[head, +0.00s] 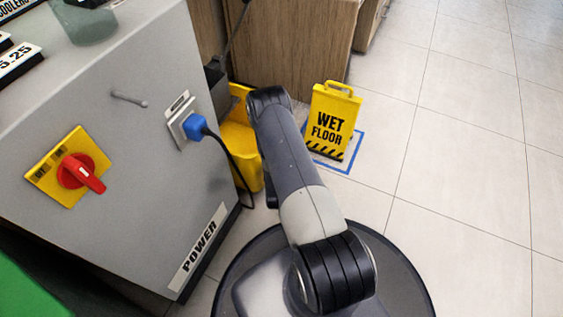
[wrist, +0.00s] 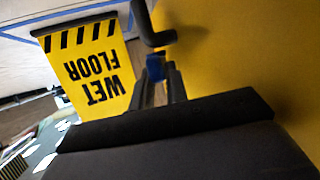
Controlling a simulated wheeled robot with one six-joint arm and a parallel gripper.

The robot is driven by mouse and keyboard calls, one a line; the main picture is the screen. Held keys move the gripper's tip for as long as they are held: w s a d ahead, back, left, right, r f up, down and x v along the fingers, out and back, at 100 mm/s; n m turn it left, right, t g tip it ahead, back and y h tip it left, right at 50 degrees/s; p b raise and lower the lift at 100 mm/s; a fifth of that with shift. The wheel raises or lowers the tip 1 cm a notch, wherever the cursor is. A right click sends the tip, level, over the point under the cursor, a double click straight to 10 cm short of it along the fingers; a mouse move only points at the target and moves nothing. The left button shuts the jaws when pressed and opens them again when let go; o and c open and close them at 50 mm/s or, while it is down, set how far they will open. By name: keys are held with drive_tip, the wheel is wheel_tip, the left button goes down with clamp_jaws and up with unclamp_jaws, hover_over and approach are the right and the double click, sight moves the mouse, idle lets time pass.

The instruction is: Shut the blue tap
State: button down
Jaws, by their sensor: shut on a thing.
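The blue tap (wrist: 155,66) shows as a small blue piece in the wrist view, in front of a yellow wall and just below a bent black pipe (wrist: 153,26). My gripper (wrist: 159,78) is shut on it, with one dark finger on each side. The fingers cover much of the tap, so I cannot tell how its handle is turned. In the head view my arm hides the tap and the gripper; the yellow container (head: 236,140) shows beside the arm.
A yellow wet floor sign (head: 333,122) stands close to my arm, inside a blue floor outline. A grey cabinet (head: 110,100) on the left carries a red switch (head: 80,174) and a blue plug (head: 194,127) with a black cable. The tiled floor at right is clear.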

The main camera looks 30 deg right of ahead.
idle(0.4)
drive_tip(key=c, duration=1.4)
unclamp_jaws()
drive_tip(key=shift+d+n, duration=0.1)
drive_tip(key=shift+n, duration=0.2)
